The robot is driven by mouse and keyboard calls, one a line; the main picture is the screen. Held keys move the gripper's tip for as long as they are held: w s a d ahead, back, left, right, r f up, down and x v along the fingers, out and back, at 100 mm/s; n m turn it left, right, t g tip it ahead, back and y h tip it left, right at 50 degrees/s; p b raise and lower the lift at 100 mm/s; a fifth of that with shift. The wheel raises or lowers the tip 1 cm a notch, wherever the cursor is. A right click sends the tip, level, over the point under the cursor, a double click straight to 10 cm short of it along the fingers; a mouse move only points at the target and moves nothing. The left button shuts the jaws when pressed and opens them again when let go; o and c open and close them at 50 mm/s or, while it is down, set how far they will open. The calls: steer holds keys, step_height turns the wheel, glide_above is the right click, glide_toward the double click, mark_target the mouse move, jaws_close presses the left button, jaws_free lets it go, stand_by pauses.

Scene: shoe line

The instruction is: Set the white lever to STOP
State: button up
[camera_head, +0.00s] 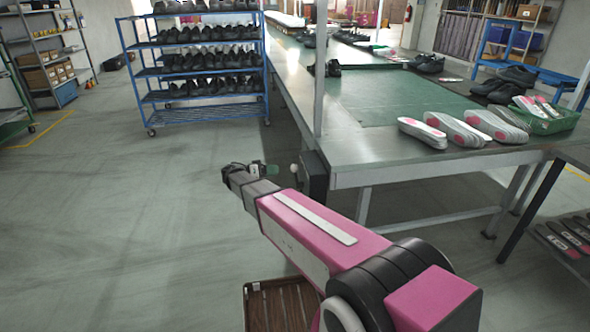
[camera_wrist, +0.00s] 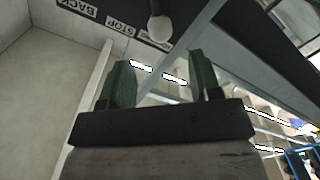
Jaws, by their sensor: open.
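The white lever shows in the wrist view as a round knob (camera_wrist: 160,28) on a short stem at the top centre. It stands in front of a black panel (camera_wrist: 92,30) with white labels BACK (camera_wrist: 76,8) and STOP (camera_wrist: 125,25). A third label (camera_wrist: 155,43) beside STOP is partly hidden. The knob appears nearest this third label, to the right of STOP. In the head view the knob (camera_head: 295,170) sits by a black box (camera_head: 315,176) at the table's corner. My gripper (camera_wrist: 162,75) is open and empty, its green fingers below the knob. In the head view my gripper (camera_head: 250,168) is left of the knob, apart from it.
The long green-topped table (camera_head: 380,160) holds insoles (camera_head: 455,130) and shoes. A metal post (camera_head: 319,70) rises at its near left edge. A blue shoe rack (camera_head: 205,112) stands behind. A brown slatted crate (camera_head: 280,300) lies below my arm. The floor at left is clear.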

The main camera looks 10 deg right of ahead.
mark_target(295, 168)
steer(key=d, duration=0.9)
steer(key=shift+d, duration=0.1)
jaws_close()
